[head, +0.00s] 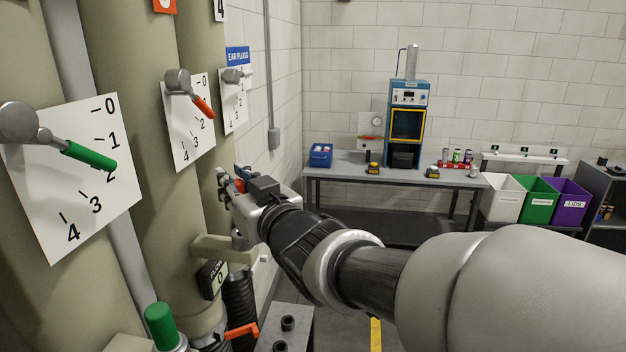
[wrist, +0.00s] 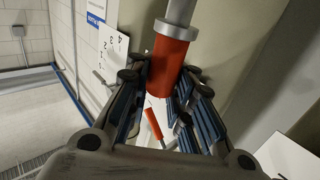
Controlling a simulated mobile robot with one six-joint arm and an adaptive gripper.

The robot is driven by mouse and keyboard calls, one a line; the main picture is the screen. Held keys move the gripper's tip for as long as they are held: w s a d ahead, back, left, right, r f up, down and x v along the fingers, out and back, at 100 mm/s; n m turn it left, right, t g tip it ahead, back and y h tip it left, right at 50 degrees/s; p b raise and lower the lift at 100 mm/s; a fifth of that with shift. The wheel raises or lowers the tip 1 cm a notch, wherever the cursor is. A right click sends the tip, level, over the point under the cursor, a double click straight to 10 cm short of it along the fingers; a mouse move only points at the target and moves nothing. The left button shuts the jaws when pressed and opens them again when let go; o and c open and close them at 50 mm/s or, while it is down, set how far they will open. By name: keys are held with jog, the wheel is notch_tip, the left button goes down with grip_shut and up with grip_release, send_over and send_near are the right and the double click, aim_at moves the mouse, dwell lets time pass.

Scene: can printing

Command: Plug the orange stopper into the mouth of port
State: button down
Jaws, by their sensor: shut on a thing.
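My gripper (head: 229,190) is beside the large beige pipes at left in the head view. In the wrist view my gripper (wrist: 160,76) is shut on the orange stopper (wrist: 172,62), a red-orange cylinder with a grey collar and grey stem running out past the top edge. In the head view only a small orange patch of the stopper (head: 239,185) shows between the fingers. I cannot tell for sure which opening is the port's mouth. A beige pipe stub (head: 208,246) is below my gripper, by a flow display (head: 213,279) reading 0.
Lever dials with a green handle (head: 88,155) and an orange handle (head: 203,106) stand close at left. A green-capped fitting (head: 160,325), black hose (head: 240,300) and grey box with two dark round parts (head: 288,322) are low down. A workbench (head: 340,160) stands at the back.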

jog(key=shift+f+b, duration=1.2)
jog(key=shift+b, duration=0.25)
dwell(0.4)
jog(key=shift+r+p, duration=0.5)
jog(key=shift+r, duration=0.25)
jog(key=shift+w+a+g+p, duration=0.4)
jog(key=shift+p, duration=0.45)
dwell(1.0)
jog(key=shift+f+b, duration=1.4)
jog(key=shift+b, duration=0.05)
dwell(0.4)
jog(key=c, duration=1.4)
grip_release()
jog(key=shift+o, duration=0.2)
jog(key=v, duration=1.2)
